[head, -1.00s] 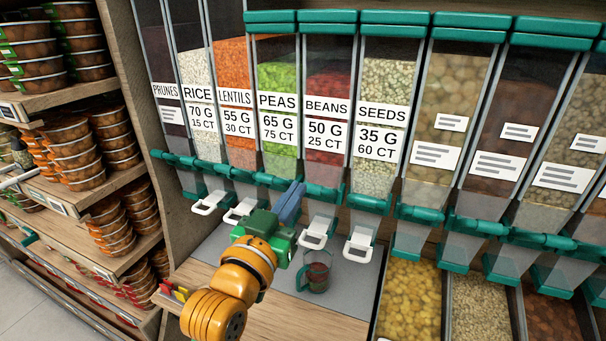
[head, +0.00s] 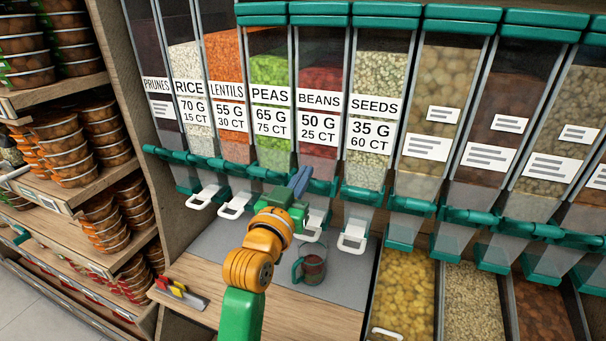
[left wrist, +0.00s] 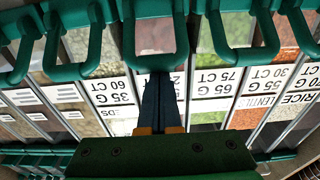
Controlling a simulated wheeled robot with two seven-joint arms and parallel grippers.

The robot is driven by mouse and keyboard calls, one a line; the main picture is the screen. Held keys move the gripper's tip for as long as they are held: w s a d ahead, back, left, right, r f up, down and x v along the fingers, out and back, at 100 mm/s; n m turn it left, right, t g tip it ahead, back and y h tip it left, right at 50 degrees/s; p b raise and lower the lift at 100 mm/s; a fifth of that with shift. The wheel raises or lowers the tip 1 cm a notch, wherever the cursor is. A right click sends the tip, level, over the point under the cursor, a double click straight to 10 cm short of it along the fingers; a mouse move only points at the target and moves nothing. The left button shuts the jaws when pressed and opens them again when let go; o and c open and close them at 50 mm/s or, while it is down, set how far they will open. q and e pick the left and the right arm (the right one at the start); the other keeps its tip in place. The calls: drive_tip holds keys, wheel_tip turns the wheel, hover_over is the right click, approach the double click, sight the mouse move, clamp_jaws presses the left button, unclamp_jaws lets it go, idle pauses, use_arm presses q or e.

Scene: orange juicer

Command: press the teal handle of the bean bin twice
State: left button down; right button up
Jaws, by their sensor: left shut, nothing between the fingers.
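The bean bin (head: 321,80) holds dark red beans behind a label reading BEANS, between peas and seeds. Its teal handle (head: 322,187) is a bar across the lower front. My left gripper (head: 302,180) is shut and empty, its blue fingers pointing up at the left part of this bar; I cannot tell whether they touch it. In the left wrist view, which is upside down, the shut fingers (left wrist: 160,88) cover part of the bean label, below a teal U-shaped piece (left wrist: 155,60). A teal-handled clear cup (head: 312,268) with dark red contents stands below the bin.
The peas bin (head: 270,75) and seeds bin (head: 376,75) flank closely, with similar teal bars. White loops (head: 352,240) hang under the dispensers. Open bins (head: 403,285) lie at right, a shelf of bowls (head: 75,195) at left. A small red and yellow item (head: 178,290) lies on the counter.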

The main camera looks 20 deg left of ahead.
use_arm(q)
drive_tip(key=shift+w, duration=0.1)
drive_tip(key=shift+f, duration=0.15)
drive_tip(key=s+f+t+b, duration=0.3)
drive_tip(key=f+t+b, duration=0.3)
drive_tip(key=b, duration=1.1)
drive_tip(key=shift+s+f, duration=0.15)
drive_tip(key=shift+f, duration=0.4)
